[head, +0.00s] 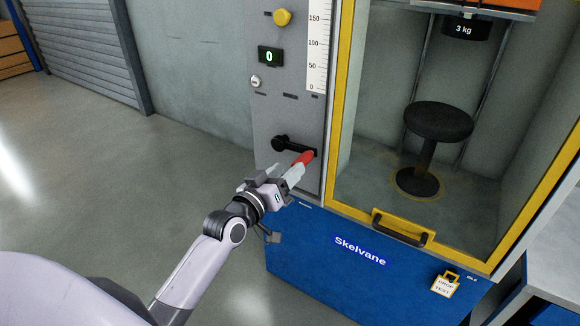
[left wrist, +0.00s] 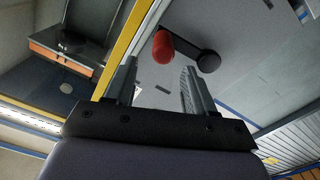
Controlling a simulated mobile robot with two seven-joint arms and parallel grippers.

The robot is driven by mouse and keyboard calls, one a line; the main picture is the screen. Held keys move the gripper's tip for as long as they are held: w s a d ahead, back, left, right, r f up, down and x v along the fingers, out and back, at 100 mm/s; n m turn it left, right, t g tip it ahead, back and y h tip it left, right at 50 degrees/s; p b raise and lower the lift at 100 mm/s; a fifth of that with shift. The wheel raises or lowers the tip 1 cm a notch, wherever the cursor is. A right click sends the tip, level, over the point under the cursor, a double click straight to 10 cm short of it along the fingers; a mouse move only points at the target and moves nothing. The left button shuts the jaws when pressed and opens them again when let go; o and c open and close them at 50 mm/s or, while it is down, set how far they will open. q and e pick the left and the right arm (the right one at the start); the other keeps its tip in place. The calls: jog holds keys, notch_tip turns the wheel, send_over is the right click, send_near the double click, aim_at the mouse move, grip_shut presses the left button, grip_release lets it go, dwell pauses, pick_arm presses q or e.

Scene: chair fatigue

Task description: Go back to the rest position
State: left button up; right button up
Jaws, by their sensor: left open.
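My left gripper (head: 284,173) is in front of the grey control panel (head: 262,112) of the test machine, at a black lever (head: 292,145) with a red grip (head: 303,158). In the left wrist view the jaws (left wrist: 160,68) are open with nothing between them. The red grip (left wrist: 163,47) lies just beyond the fingertips, and the black lever (left wrist: 190,45) runs right from it to its round pivot. I cannot tell the exact gap from the grip. My right gripper is not in view.
A yellow-framed window (head: 335,110) with a black handle (head: 400,230) stands right of the panel. Behind it are a black stool (head: 438,122) and a 3 kg weight (head: 463,28). The blue base (head: 320,262) is below. Open floor (head: 110,170) lies to the left.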

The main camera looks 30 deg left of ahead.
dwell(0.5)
pick_arm(q)
jog(key=s+d+f+m+g+h, duration=0.1)
jog(key=s+d+f+m+g, duration=0.3)
jog(key=s+f, duration=0.75)
jog(key=s+d+f+m+g, duration=0.2)
jog(key=s+d+f+g, duration=0.35)
jog(key=s, duration=0.85)
notch_tip(320, 180, up, 8)
jog(key=t+p, duration=0.2)
jog(key=p, duration=1.1)
jog(key=shift+s+a+r+p, duration=0.15)
jog(key=shift+s+a+p, duration=0.15)
jog(key=shift+a+p, duration=0.1)
